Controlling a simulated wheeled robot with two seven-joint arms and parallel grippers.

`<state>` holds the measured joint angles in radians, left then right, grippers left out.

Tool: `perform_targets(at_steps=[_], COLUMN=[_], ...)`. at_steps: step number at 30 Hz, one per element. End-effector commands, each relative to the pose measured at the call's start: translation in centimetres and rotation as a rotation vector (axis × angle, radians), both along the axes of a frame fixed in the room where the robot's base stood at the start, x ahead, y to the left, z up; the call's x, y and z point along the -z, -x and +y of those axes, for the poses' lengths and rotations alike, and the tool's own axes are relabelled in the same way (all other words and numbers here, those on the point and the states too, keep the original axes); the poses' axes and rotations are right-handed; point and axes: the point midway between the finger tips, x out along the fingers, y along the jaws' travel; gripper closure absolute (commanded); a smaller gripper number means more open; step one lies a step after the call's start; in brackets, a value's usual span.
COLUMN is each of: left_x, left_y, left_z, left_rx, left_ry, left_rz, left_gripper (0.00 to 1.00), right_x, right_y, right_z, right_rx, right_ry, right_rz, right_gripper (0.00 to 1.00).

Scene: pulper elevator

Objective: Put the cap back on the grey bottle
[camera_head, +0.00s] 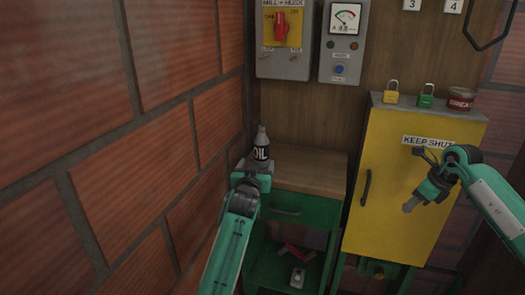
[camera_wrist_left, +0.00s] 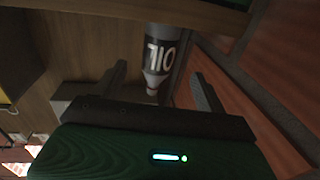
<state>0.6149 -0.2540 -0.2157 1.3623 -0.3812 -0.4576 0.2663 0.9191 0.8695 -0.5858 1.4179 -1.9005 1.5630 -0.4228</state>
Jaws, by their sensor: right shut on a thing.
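The grey bottle (camera_head: 262,145), with a black label reading OIL, stands upright on the wooden top of the green bench, close to the brick wall. My left gripper (camera_head: 256,168) is in front of it. In the left wrist view the bottle (camera_wrist_left: 159,52) appears upside down, in the gap between the spread fingers of my left gripper (camera_wrist_left: 160,75), with space on both sides. My right gripper (camera_head: 412,203) is in front of the yellow cabinet, shut on a small grey thing. I cannot tell for sure that it is the cap. The bottle's top is too small to read clearly.
The green bench (camera_head: 318,176) has a drawer and a lower shelf with small items. A yellow cabinet (camera_head: 400,150) stands to its right, with padlocks (camera_head: 426,95) and a red tin (camera_head: 460,100) on top. The brick wall (camera_head: 160,120) is close on the left.

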Motion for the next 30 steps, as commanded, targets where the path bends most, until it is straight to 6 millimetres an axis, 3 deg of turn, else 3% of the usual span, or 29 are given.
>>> perform_targets(at_steps=[18, 30], left_x=[0.4, 0.4], left_y=[-6.2, -6.6], left_z=[-1.1, -1.3], left_rx=[0.002, 0.003], left_ry=[-0.005, -0.005], left_rz=[0.004, 0.004], left_gripper=[0.26, 0.26], right_x=[0.5, 0.5], right_y=[0.0, 0.0], right_z=[0.0, 0.0], right_rx=[-0.001, -0.001], right_ry=[0.0, 0.0], right_rz=[0.0, 0.0], right_gripper=[0.97, 0.97])
